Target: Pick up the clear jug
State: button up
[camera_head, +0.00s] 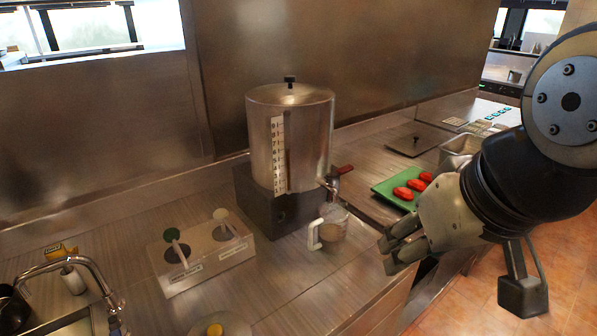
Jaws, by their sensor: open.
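The clear jug (334,222) stands upright on the counter, just in front of a large metal urn (290,135) and below its spout. The jug's pale handle (314,235) faces left toward the camera. My gripper (388,252) is open and empty, to the right of the jug and slightly lower in the picture, near the counter's front edge. There is a visible gap between the fingertips and the jug. The jug's far side is hidden.
A metal holder (208,258) with two handled utensils sits left of the urn. A green tray (385,187) with red items lies behind my gripper. A sink tap (75,265) is at far left. Counter between holder and jug is clear.

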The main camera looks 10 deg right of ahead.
aim_at(332, 222)
jog(key=u, duration=2.2)
jog(key=z, duration=2.1)
jog(key=k+j+z, duration=0.15)
jog(key=j+z, duration=0.15)
jog(key=z, duration=0.15)
jog(key=k+j+z, duration=0.15)
jog(key=z, duration=0.3)
jog(key=k+j+z, duration=0.25)
jog(key=z, duration=0.25)
